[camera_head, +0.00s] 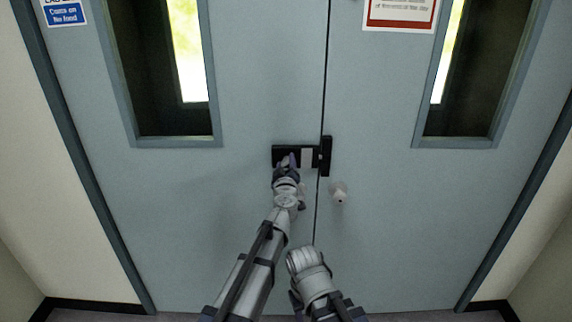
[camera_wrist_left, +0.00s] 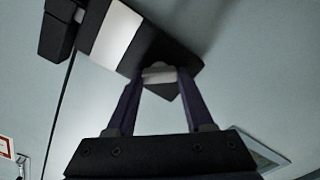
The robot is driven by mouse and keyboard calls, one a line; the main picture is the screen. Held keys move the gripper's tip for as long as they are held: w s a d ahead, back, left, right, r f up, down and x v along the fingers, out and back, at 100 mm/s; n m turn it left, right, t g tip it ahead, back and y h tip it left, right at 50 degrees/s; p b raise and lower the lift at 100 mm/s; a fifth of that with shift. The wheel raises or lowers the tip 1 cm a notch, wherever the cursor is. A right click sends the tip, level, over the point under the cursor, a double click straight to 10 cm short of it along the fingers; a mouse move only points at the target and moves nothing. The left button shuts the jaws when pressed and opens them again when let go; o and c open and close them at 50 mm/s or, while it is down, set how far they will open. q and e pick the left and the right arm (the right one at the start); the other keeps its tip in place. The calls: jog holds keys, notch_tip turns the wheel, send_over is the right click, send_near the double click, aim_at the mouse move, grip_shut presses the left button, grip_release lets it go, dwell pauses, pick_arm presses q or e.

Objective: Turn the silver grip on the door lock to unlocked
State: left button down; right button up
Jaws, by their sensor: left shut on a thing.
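The door lock is a black box (camera_head: 281,150) on the left door leaf, with a pale panel (camera_head: 307,157) and a black catch part (camera_head: 326,155) at the door seam. In the left wrist view the lock (camera_wrist_left: 150,48) runs diagonally across the top. My left gripper (camera_head: 288,162) is at the left part of the lock. In the left wrist view its two fingers (camera_wrist_left: 158,76) are shut on the small silver grip (camera_wrist_left: 157,71), against the lock's face. In the head view the grip is mostly hidden by the gripper. My right gripper is not in view; only part of that arm shows.
Two grey-blue door leaves (camera_head: 250,60) meet at a dark seam, each with a tall narrow window. A red-bordered sign (camera_head: 400,14) hangs upper right and a blue sign (camera_head: 64,14) upper left.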

pick_arm(q)
jog(key=n, duration=0.5)
jog(key=shift+a+f+n, duration=0.1)
jog(key=shift+n, duration=2.3)
jog(key=shift+f, duration=0.1)
jog(key=shift+c, duration=1.4)
grip_release()
jog(key=shift+s, duration=0.15)
jog(key=s, duration=0.7)
jog(key=shift+s, duration=0.3)
